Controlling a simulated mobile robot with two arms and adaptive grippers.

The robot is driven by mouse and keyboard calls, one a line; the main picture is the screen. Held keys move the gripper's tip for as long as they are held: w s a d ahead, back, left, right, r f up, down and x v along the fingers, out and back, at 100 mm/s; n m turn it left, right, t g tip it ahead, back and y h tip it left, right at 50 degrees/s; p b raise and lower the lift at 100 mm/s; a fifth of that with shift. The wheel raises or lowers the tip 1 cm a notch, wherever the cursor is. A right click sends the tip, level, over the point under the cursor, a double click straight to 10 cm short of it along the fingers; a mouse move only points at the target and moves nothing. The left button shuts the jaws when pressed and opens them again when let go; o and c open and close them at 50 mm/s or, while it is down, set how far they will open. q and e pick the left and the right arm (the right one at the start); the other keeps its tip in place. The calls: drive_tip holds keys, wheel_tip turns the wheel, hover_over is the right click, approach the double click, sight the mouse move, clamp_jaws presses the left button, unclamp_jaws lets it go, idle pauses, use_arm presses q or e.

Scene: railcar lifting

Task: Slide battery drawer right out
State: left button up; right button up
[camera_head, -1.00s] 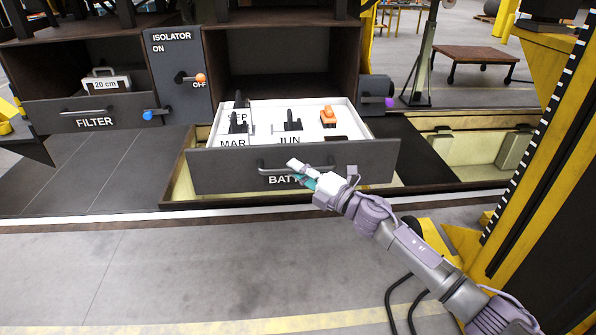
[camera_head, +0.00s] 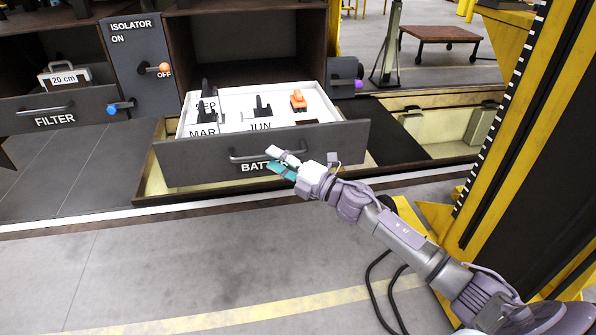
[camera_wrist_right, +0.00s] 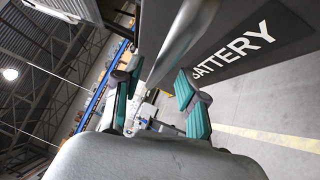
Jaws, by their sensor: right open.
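The battery drawer (camera_head: 330,148) is pulled out from its dark housing. Its grey front carries a metal bar handle (camera_head: 243,158) and a partly hidden "BATTERY" label. My right gripper (camera_head: 284,161) is at the handle's right part. In the right wrist view the handle (camera_wrist_right: 186,38) runs between the two teal-padded fingers of the open gripper (camera_wrist_right: 158,98); I cannot tell whether they touch it. The drawer's white tray (camera_head: 236,107) holds black-handled items (camera_head: 262,108) and an orange item (camera_head: 298,101). My left gripper is not in view.
To the left are the isolator panel (camera_head: 135,70) with an orange knob at OFF, a blue knob (camera_head: 113,109), and the filter drawer (camera_head: 30,112). A yellow and black post (camera_head: 510,130) stands on the right.

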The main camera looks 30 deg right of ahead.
drive_tip(key=v, duration=0.9)
drive_tip(key=shift+s, duration=0.4)
drive_tip(key=shift+d, duration=0.15)
